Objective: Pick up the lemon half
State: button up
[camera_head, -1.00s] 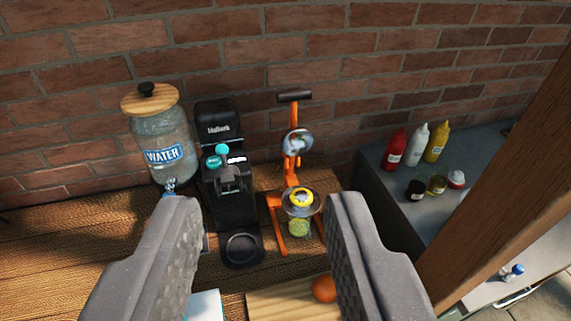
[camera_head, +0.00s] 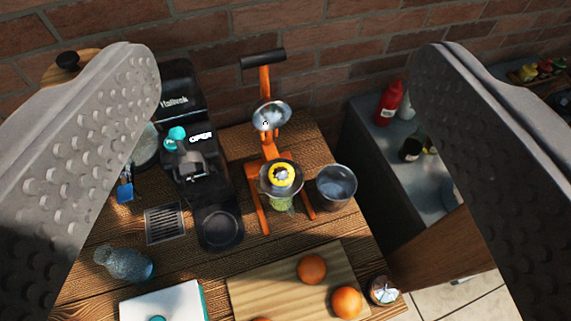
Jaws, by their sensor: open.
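A yellow lemon half (camera_head: 281,175) sits in the cup of the orange juicer press (camera_head: 268,150), below the press's metal cone (camera_head: 271,115). A green-tinted glass (camera_head: 282,203) stands under the cup. My gripper (camera_head: 285,60) is open and empty, its two grey textured fingers wide apart at the left and right of the picture.
A black coffee machine (camera_head: 205,170) stands left of the press and a metal cup (camera_head: 336,186) right of it. A cutting board (camera_head: 265,290) with oranges (camera_head: 312,269) is in front. The brick wall is close behind.

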jog(key=w+d+f+t+h+p, duration=0.15)
jog(key=w+d+f+h, duration=0.3)
jog(key=w+d, duration=0.7)
jog(key=w+d+f+n+y+p, duration=0.2)
jog(key=w+d+f+n+y, duration=0.15)
jog(key=w+f, duration=0.55)
jog(key=n+g+y+p, duration=0.2)
jog(key=n+g+y, duration=0.35)
jog(key=y, duration=0.55)
send_near(289, 178)
jog(key=shift+m, duration=0.4)
jog(key=x, duration=0.6)
jog(key=shift+s+a+r, duration=0.2)
jog(key=shift+d+f+p+x, duration=0.1)
jog(key=shift+p+x, duration=0.1)
jog(key=shift+x, duration=1.45)
jog(key=shift+d+f+p+x, duration=0.1)
jog(key=shift+d+p+x, duration=0.1)
jog(key=shift+x, duration=1.5)
jog(key=shift+w, duration=0.1)
jog(key=c, duration=1.1)
